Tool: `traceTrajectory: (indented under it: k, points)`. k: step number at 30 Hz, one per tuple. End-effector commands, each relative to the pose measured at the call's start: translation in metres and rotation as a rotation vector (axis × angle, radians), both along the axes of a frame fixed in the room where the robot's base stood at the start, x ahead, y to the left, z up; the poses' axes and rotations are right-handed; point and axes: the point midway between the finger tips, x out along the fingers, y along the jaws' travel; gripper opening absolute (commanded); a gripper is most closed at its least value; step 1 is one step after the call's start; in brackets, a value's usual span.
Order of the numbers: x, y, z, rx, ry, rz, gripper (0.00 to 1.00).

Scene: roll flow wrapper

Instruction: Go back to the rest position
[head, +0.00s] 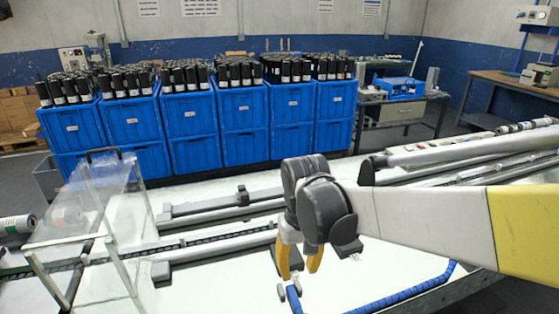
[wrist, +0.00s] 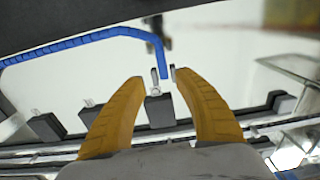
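My gripper (head: 299,262) hangs from my outstretched arm over the white machine table (head: 215,290). Its two yellow fingers point down. In the wrist view the gripper (wrist: 158,85) has its fingers spread apart, with nothing held between them. A blue hose (head: 405,295) lies on the table below and to the right of the gripper. In the wrist view the blue hose (wrist: 95,37) bends down and ends near the gap between the fingertips. Small metal clips stand beside that hose end.
Metal rails (head: 230,203) and a chain track (head: 190,243) run across the table. A clear guard (head: 95,200) stands on the left. Long rollers (head: 470,148) lie on the right. Blue crates (head: 190,117) filled with dark bottles line the back. A workbench (head: 515,85) stands far right.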

Motion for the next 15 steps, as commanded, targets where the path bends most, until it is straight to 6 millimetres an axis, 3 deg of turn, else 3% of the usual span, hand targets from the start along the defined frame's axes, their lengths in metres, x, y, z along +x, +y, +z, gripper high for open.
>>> traceTrajectory:
  k: [9,15]
  points:
    - [-0.045,-0.065,0.045,0.054,-0.24,-0.118,0.38]
    - [-0.081,-0.105,0.058,0.075,-0.438,-0.203,0.38]
